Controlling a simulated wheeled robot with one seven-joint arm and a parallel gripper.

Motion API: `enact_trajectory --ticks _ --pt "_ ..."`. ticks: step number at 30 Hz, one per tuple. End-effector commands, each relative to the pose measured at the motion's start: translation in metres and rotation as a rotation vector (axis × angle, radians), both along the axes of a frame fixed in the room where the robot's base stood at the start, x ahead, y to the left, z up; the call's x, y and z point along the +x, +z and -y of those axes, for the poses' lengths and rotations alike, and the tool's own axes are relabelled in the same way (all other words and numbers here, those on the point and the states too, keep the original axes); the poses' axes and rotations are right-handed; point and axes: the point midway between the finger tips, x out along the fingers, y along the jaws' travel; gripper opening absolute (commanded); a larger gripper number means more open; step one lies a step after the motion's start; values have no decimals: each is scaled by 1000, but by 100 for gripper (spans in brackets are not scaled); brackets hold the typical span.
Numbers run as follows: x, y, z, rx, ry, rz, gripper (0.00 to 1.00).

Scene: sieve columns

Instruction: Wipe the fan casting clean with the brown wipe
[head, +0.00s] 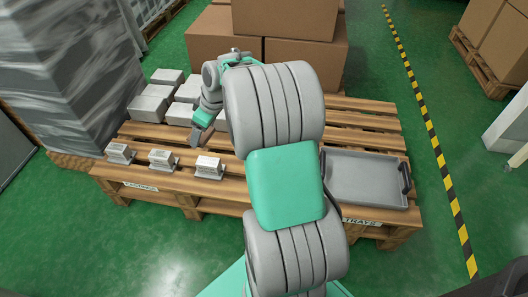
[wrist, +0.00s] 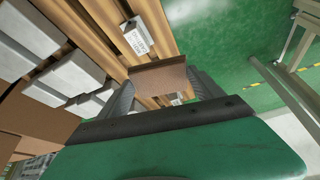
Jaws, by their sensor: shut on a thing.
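My gripper (head: 196,138) hangs above the left part of the pallet, behind the row of small castings. In the wrist view it is shut on the brown wipe (wrist: 160,78), a flat brown piece spanning the two fingers. Three small grey castings with pale labels stand in a row on the pallet's front: a left one (head: 121,152), a middle one (head: 163,160) and a right one (head: 208,167). One casting (wrist: 138,38) shows just beyond the wipe, apart from it in the picture. The label text is too small to read, so I cannot tell which is the fan casting.
The wooden pallet (head: 228,199) also bears a grey tray (head: 362,180) with dark handles at right and several larger grey blocks (head: 150,108) at back left. Cardboard boxes (head: 300,58) stand behind. A wrapped stack (head: 60,85) stands at left. Green floor is clear in front.

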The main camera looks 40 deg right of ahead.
Motion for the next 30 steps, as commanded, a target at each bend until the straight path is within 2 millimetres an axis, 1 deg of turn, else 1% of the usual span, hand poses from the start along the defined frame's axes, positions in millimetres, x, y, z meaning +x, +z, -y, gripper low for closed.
enact_trajectory --ticks 1,2,3,5,6,9,12,15,17,20,23,30 --pt "-6 -27 31 7 58 -8 44" --pt "-10 -40 46 8 107 -7 44" --pt "-16 -57 66 8 173 -5 44" --pt "-29 -82 96 6 272 -4 44" --pt "-39 -98 113 6 332 -3 44" --pt "-63 -131 148 4 463 -1 44" --pt "-82 -153 169 1 552 1 44" --pt "-92 -163 178 -1 595 1 44" --pt "-94 -166 180 -2 607 1 44" --pt "-94 -171 180 -3 608 0 44" --pt "-94 -181 179 -2 607 1 44" --pt "-94 -212 179 -2 607 0 44"
